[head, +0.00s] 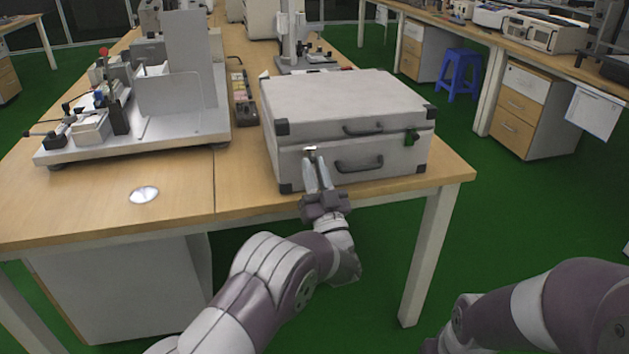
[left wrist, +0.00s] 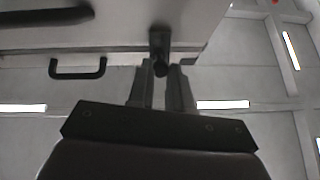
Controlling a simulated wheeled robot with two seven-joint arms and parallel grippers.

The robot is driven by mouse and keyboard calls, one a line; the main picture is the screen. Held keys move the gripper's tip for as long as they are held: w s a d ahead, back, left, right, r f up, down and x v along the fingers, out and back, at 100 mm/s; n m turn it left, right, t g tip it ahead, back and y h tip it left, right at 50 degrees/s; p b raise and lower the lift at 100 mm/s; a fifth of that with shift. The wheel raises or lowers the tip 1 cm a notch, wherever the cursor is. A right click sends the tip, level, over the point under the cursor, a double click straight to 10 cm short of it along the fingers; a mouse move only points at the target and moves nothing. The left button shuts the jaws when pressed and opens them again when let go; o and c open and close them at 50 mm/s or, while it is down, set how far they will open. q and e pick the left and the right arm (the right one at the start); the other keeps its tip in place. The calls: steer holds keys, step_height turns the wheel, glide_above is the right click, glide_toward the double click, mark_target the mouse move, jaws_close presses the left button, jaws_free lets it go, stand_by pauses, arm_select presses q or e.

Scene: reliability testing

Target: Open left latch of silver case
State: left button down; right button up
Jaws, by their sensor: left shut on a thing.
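The silver case (head: 345,103) lies closed on the wooden table near its right front corner, front face toward me. Its left latch (head: 310,149) sits on the front, left of the dark handles; it shows dark in the left wrist view (left wrist: 159,42). My left gripper (head: 316,160) reaches up to the case front. Its fingertips are shut on the left latch, one on each side in the left wrist view (left wrist: 162,72). The fingers partly hide the latch. My right gripper is out of view.
A white-based apparatus (head: 145,130) stands on the table left of the case. A narrow dark tray (head: 242,98) is beside the case. A blue stool (head: 459,70) stands on the green floor.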

arm_select(q)
steer(key=shift+f, duration=0.15)
stand_by(0.3)
steer(key=c, duration=1)
jaws_free()
steer(key=shift+c, duration=0.2)
steer(key=shift+s, duration=0.1)
steer(key=p+v, duration=0.1)
steer(key=v, duration=1.1)
steer(key=shift+f, duration=0.3)
steer(key=shift+s+d, duration=0.1)
